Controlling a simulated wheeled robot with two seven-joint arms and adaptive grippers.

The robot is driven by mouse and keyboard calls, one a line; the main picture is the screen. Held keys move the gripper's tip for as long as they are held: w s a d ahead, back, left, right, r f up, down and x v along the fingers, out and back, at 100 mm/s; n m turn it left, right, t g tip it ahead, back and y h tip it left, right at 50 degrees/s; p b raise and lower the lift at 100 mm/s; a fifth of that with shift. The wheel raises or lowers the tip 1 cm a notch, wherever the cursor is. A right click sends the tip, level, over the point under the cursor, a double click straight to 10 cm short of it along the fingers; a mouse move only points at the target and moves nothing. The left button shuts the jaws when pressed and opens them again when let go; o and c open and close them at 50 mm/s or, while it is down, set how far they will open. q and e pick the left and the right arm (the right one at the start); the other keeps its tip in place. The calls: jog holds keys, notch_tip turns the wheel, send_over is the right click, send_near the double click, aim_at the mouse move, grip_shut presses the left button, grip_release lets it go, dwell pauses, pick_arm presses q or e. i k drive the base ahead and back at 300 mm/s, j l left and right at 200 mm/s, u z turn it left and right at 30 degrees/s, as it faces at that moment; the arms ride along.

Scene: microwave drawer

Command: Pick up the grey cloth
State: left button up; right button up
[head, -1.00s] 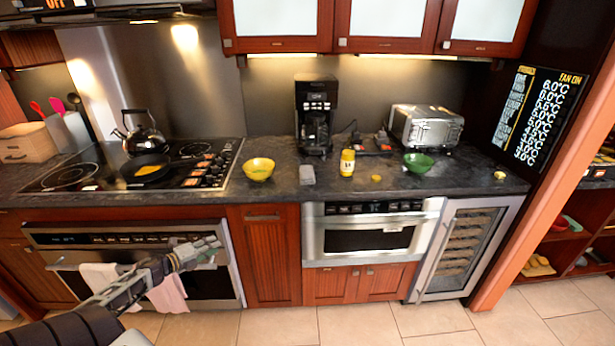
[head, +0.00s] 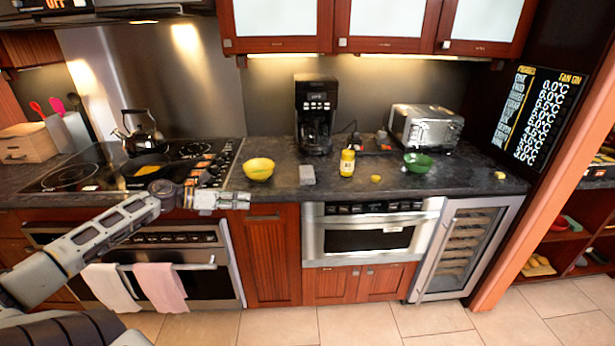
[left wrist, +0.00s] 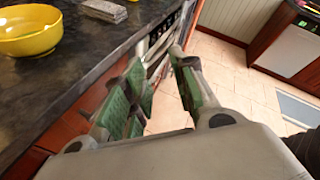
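The grey cloth (head: 307,175) looks like a small folded grey block lying flat on the dark countertop, right of the yellow bowl (head: 259,169). It also shows at the top of the left wrist view (left wrist: 104,9), near the bowl's rim (left wrist: 30,32). My left gripper (head: 246,200) is at the counter's front edge, left of the cloth and apart from it. In the left wrist view its green-padded fingers (left wrist: 164,75) are spread with an empty gap between them. My right gripper is in no view.
The countertop (head: 285,192) has a coffee maker (head: 316,115) behind the cloth, and a yellow bottle (head: 347,163) and green bowl (head: 418,162) to its right. White and pink towels (head: 161,287) hang on the oven handle. The counter just in front of the cloth is clear.

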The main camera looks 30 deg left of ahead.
aim_at(306, 177)
jog(key=i+j, duration=0.15)
jog(key=j, duration=0.2)
jog(key=i+j, duration=0.15)
jog(key=j, duration=0.2)
jog(key=i+j, duration=0.15)
jog(key=j, duration=0.2)
jog(key=i+j, duration=0.15)
jog(key=j, duration=0.25)
jog(key=i+j, duration=0.15)
jog(key=j, duration=0.2)
jog(key=i+j, duration=0.15)
jog(key=j, duration=0.2)
jog(key=i+j, duration=0.15)
jog(key=j, duration=0.2)
